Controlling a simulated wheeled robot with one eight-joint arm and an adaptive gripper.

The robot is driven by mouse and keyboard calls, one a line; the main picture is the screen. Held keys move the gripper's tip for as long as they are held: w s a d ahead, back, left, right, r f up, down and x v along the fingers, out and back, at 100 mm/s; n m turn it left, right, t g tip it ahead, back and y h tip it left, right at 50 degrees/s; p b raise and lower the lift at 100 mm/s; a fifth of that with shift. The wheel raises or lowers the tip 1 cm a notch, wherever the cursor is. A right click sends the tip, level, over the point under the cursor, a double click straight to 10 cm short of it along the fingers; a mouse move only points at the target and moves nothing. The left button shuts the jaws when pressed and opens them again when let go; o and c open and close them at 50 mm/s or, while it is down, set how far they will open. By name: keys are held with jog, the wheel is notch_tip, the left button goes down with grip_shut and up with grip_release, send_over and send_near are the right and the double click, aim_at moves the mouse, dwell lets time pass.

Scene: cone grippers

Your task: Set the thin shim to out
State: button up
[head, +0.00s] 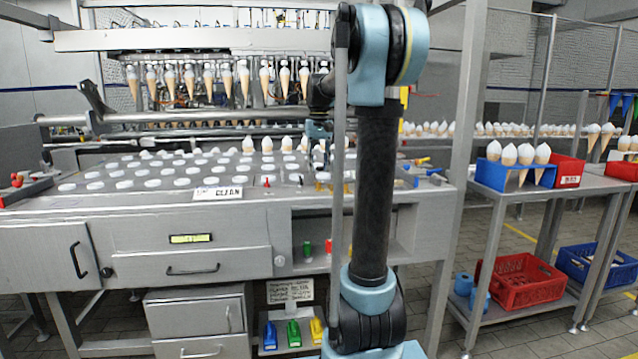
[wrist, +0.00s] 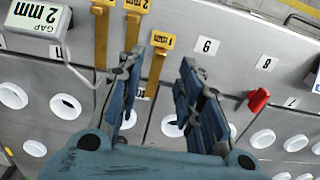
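Three yellow shim tabs show in the wrist view: one at the left (wrist: 101,40), one beside it marked with a 2 (wrist: 134,22), and one lower at the right with a black-lettered head (wrist: 163,40). I cannot tell for sure which is the thin shim. My gripper (wrist: 160,60) is open, and the right-hand tab shows between its fingertips. I see no contact, and the height between them is unclear. In the head view my gripper (head: 318,150) is small, over the right part of the machine bench.
A grey box (wrist: 38,18) reading "GAP 2 mm" stands at upper left with a pale cable. A red lever (wrist: 258,101) is to the right. White round plugs (wrist: 66,106) fill the plate.

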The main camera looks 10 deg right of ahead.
aim_at(319, 186)
jog(key=shift+f, duration=3.05)
jog(key=shift+c, duration=0.5)
grip_shut()
